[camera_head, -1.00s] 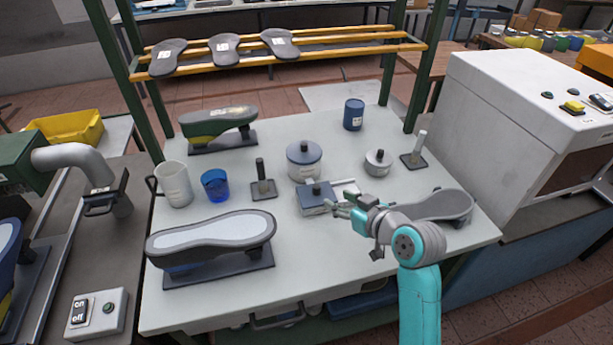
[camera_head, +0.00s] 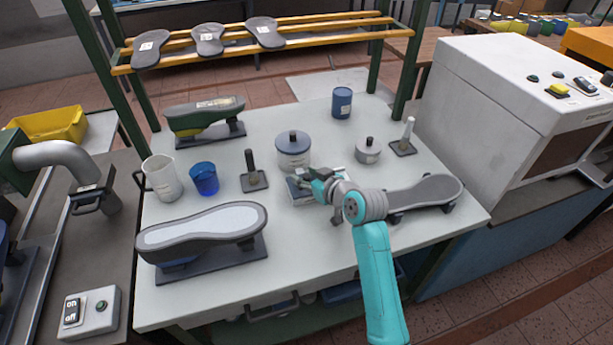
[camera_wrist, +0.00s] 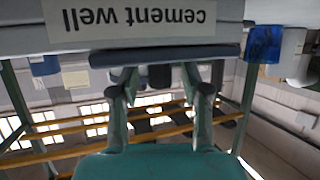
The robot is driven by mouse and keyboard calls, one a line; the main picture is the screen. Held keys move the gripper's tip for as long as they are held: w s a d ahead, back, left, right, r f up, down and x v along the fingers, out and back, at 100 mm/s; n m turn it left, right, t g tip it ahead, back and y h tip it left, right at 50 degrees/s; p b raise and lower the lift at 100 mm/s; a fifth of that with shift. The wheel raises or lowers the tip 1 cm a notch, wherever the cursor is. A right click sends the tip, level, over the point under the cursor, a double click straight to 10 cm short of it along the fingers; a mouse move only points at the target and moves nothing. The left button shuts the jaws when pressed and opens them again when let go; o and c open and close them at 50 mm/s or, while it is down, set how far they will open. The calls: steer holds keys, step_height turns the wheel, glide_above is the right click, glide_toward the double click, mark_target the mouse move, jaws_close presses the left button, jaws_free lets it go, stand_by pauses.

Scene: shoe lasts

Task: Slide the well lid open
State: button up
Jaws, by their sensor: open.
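A dark knob (camera_wrist: 159,76) seems to stand on the lid. My gripper (camera_head: 312,179) is at the lid in the head view. In the wrist view my gripper (camera_wrist: 160,78) is open, with one finger on either side of the knob. I cannot tell whether the fingers touch it.
A sole-shaped piece (camera_head: 425,193) lies right of my arm. The table front (camera_head: 300,260) is clear.

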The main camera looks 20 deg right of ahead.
jaws_close()
steer(key=shift+d, duration=0.1)
steer(key=d, duration=0.4)
steer(key=shift+d, duration=0.2)
jaws_free()
